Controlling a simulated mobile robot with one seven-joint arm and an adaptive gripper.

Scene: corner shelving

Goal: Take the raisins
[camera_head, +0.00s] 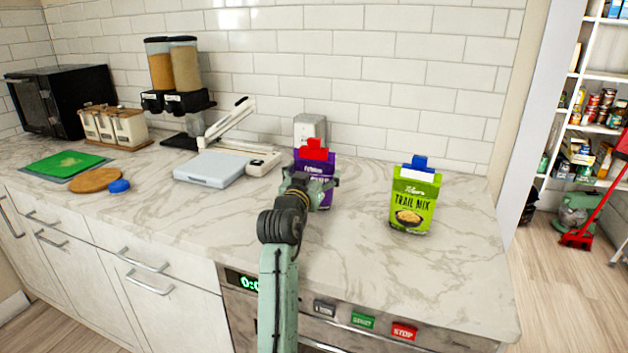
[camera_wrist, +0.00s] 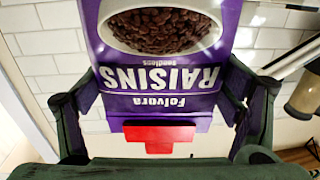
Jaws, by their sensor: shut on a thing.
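The raisins (camera_head: 326,168) are a purple bag with a red clip on top, upright at the back middle of the marble counter in the head view. In the wrist view the raisins bag (camera_wrist: 160,85) fills the middle, upside down in the picture, with its label and red clip showing. My gripper (camera_head: 311,190) is in front of the bag and hides part of it. In the wrist view my gripper's fingers (camera_wrist: 163,100) are on both sides of the bag, shut on it. Whether the bag's base touches the counter is hard to tell.
A green trail mix bag (camera_head: 413,201) with a blue clip stands to the right. A white scale-like device (camera_head: 212,168) and a cereal dispenser (camera_head: 174,75) are to the left. A tiled wall (camera_head: 400,60) is close behind. The front right counter (camera_head: 440,275) is clear.

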